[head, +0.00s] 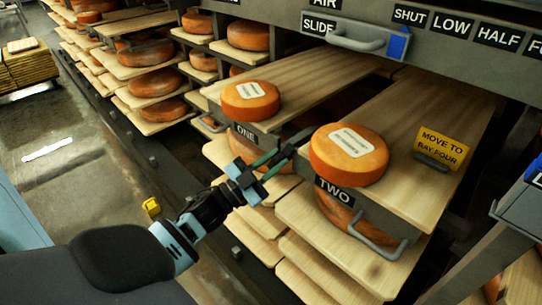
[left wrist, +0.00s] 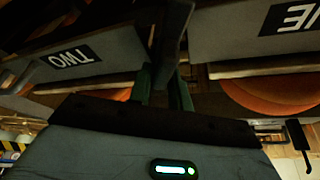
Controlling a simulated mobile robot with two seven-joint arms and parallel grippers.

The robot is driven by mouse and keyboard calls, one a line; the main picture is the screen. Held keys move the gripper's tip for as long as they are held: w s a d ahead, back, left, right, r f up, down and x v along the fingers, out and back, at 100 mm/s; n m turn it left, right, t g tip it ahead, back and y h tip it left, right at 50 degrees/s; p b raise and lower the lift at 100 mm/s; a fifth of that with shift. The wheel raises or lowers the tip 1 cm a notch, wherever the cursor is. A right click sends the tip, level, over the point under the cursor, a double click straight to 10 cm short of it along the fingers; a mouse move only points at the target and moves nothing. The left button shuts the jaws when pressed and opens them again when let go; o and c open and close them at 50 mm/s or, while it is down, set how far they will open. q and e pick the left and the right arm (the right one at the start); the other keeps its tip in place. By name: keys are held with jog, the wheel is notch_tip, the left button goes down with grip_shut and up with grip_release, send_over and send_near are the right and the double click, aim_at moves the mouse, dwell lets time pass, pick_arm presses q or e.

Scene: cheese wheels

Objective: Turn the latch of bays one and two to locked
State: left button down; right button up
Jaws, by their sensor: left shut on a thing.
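The latch shows as a dark bar (head: 291,144) between the bay one label (head: 245,135) and the bay two label (head: 334,191). My left gripper (head: 268,160) reaches in from the lower left, its green-edged fingers shut on the bar. In the left wrist view, the gripper's fingers (left wrist: 165,88) close around the lower end of the dark latch bar (left wrist: 172,40). The bay two label (left wrist: 69,56) is left of it and the bay one label (left wrist: 291,17) right, both upside down. I cannot read the latch's locked or unlocked marking. My right gripper is not in view.
Orange cheese wheels sit on boards above bay one (head: 251,100) and bay two (head: 349,154). A grey handle (head: 375,233) sticks out below bay two. A yellow sign (head: 440,148) stands at right. The aisle floor (head: 60,180) at left is clear.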

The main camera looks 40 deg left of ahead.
pick_arm(q)
jog(key=m+g+h+p, duration=0.1)
jog(key=m, duration=0.3)
jog(key=shift+d+p, duration=0.1)
jog(key=shift+p, duration=0.2)
jog(key=shift+m+g+h+p, duration=0.5)
jog(key=shift+m+h, duration=0.1)
jog(key=shift+m, duration=0.4)
jog(key=m+p, duration=0.1)
jog(key=m, duration=0.1)
jog(key=m+g+p, duration=0.1)
jog(key=m, duration=0.1)
jog(key=shift+d+f+g, duration=0.2)
jog(key=shift+g, duration=0.1)
jog(key=shift+f+m+g+p, duration=0.1)
jog(key=shift+m+g+p, duration=0.2)
jog(key=shift+m+p, duration=0.45)
jog(key=shift+f+m+g+p, duration=0.15)
jog(key=shift+m+g+p, duration=0.2)
jog(key=shift+m, duration=0.6)
jog(key=shift+f+m+p, duration=0.1)
jog(key=shift+m+p, duration=0.2)
jog(key=shift+m, duration=0.1)
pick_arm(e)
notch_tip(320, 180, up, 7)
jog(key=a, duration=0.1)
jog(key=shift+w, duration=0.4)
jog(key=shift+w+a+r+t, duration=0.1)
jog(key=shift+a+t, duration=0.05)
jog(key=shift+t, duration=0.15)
